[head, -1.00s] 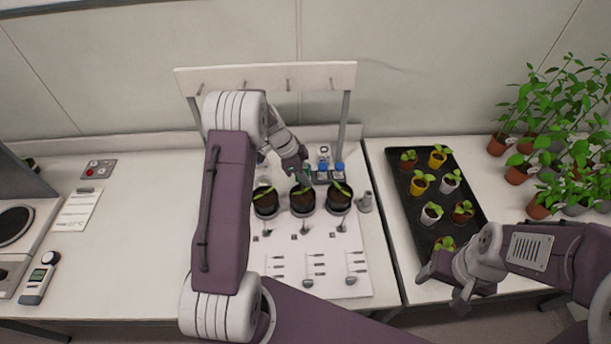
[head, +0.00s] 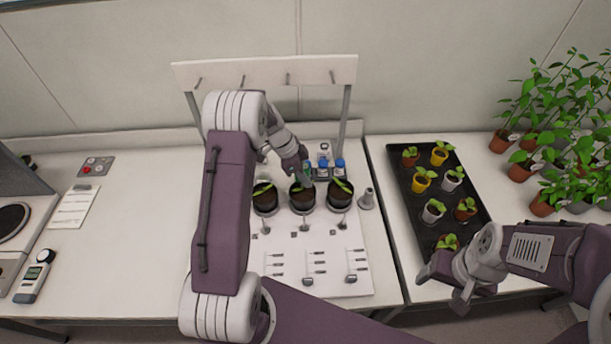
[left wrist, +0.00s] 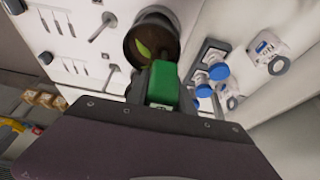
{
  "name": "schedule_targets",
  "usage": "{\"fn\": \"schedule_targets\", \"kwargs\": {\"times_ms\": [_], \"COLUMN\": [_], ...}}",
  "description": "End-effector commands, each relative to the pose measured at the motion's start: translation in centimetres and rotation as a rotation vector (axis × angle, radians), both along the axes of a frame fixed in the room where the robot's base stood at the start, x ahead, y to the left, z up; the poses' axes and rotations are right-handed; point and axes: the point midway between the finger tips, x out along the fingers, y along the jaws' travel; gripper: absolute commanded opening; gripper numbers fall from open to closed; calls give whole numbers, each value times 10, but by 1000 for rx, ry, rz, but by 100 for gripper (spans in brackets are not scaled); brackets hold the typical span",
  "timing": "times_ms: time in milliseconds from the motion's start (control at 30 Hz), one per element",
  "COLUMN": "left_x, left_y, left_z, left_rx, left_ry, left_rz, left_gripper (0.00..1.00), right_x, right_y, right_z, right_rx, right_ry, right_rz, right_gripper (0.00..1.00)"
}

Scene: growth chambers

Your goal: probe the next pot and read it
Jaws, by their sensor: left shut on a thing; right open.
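Three dark pots with small seedlings stand in a row on the white board: the left pot (head: 265,200), the middle pot (head: 302,203) and the right pot (head: 340,199). My left gripper (head: 304,178) is shut on a green-handled probe, whose handle (left wrist: 163,82) fills the middle of the left wrist view. The gripper is over the back edge of the middle pot. A dark pot with soil and a leaf (left wrist: 152,38) shows just beyond the handle. The probe's tip is hidden, so I cannot tell how deep it is. My right gripper (head: 450,290) is open and empty near the black tray.
Blue-capped bottles (head: 339,167) stand behind the pots, below a pegged rail (head: 265,72). A small grey holder (head: 367,198) is right of the pots. The black tray (head: 425,230) holds several small potted seedlings. A handheld meter (head: 36,277) lies at far left.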

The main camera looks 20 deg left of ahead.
Motion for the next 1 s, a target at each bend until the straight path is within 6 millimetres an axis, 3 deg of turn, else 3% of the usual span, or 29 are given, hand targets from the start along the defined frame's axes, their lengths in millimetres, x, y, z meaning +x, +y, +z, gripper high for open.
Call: {"fn": "schedule_targets", "kwargs": {"times_ms": [100, 133, 200, 233, 567, 1000], "left_x": [0, 0, 0, 0, 0, -13], "left_y": [0, 0, 0, 0, 1, 30], "left_z": [0, 0, 0, 0, 2, 77], "left_rx": [0, 0, 0, 0, 0, 0], "left_ry": [0, 0, 0, 0, -1, -3], "left_rz": [0, 0, 0, 0, 0, 1], "left_gripper": [0, 32, 51, 54, 54, 54], "right_x": [0, 0, 0, 0, 0, 0], "right_y": [0, 0, 0, 0, 0, 0], "right_z": [0, 0, 0, 0, -2, -21], "right_rx": [0, 0, 0, 0, 0, 0], "right_ry": [0, 0, 0, 0, 0, 0], "right_rz": [0, 0, 0, 0, 0, 0], "right_gripper": [67, 67, 67, 67, 67, 67]}}
